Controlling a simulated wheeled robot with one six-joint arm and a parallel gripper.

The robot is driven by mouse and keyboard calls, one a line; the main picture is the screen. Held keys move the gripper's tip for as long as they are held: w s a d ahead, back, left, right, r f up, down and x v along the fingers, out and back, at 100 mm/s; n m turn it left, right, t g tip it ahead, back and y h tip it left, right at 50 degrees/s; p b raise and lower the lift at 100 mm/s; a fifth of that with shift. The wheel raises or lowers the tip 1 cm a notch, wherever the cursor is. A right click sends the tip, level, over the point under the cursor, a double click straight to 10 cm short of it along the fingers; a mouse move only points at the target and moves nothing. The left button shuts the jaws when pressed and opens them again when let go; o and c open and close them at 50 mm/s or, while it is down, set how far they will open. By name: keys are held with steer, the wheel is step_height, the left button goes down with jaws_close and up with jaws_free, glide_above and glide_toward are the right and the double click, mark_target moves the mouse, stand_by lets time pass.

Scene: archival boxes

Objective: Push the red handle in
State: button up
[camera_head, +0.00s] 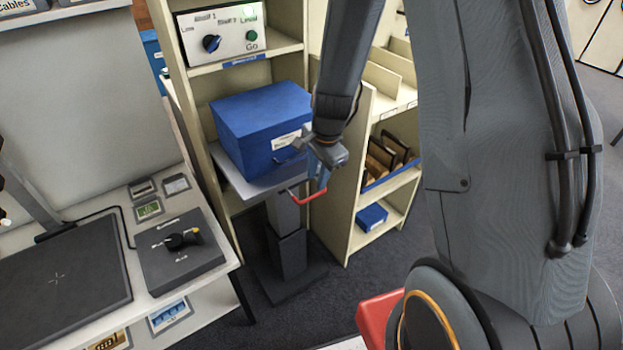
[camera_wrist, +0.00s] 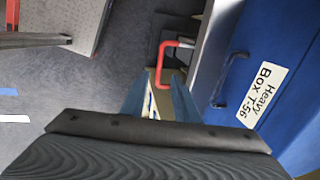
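The red handle (camera_head: 309,197) is a bent red bar sticking out from the front edge of the grey lift platform (camera_head: 262,187). It also shows in the wrist view (camera_wrist: 160,64), ahead of my gripper (camera_wrist: 158,86). The two blue fingers are apart, and the handle's near end shows in the gap between them. I cannot tell whether they touch it. In the head view my gripper (camera_head: 321,176) points down beside the handle, at the platform's right front. The blue box (camera_head: 262,122), labelled Heavy Box T-56 in the wrist view (camera_wrist: 272,85), sits on the platform.
A beige shelf with a control panel (camera_head: 222,32) stands behind the lift. Shelves with a small blue box (camera_head: 371,216) are to the right. A white desk with a dark control box (camera_head: 180,250) is at left. Dark floor (camera_head: 335,290) lies open in front.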

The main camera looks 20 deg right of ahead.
mark_target(314, 196)
steer(key=f, duration=0.2)
steer(key=w+f+b, duration=0.1)
steer(key=f, duration=0.4)
steer(key=shift+w+a+f+b, duration=0.15)
steer(key=shift+f+b, duration=0.1)
steer(key=shift+b, duration=0.05)
jaws_close()
stand_by(1.2)
